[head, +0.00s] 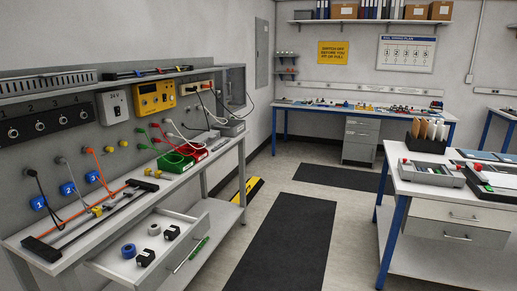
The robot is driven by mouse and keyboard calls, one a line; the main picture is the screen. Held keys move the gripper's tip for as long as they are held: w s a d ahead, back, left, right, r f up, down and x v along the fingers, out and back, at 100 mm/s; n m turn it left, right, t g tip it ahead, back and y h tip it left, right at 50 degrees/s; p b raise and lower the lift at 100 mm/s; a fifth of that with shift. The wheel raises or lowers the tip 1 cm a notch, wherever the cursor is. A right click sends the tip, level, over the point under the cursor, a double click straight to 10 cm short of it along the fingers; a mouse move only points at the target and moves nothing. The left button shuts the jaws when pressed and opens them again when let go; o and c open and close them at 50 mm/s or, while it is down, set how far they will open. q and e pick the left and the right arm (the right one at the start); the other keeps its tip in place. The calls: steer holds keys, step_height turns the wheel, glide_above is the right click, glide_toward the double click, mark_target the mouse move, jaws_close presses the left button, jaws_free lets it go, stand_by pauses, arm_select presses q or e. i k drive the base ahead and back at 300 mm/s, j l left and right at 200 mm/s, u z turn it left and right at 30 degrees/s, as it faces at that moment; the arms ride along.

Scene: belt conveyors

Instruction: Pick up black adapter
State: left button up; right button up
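Two small black blocks sit in the open drawer (125,265) at the lower left in the head view, one nearer (145,258) and one farther (172,232). Either could be the black adapter; they are too small to tell. A blue ring (128,250) and a grey ring (154,229) lie beside them. On the benchtop above are a black bar-like piece (42,249) at the near end and another dark piece (142,185) farther back. Neither of my grippers is in view.
The left workbench (215,160) carries cables, a green bin (175,162) and a red bin (193,152). A white table with drawers (450,212) stands at the right. The floor aisle with a dark mat (285,245) between them is clear. Another bench (385,113) stands at the back.

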mark_target(146, 256)
steer(key=i+j+u, duration=0.1)
steer(key=j, duration=0.35)
steer(key=i+j+u, duration=0.1)
steer(key=i+j, duration=0.15)
steer(key=j, duration=0.15)
steer(key=i+j+u, duration=0.1)
steer(key=j, duration=0.3)
steer(key=i, duration=0.1)
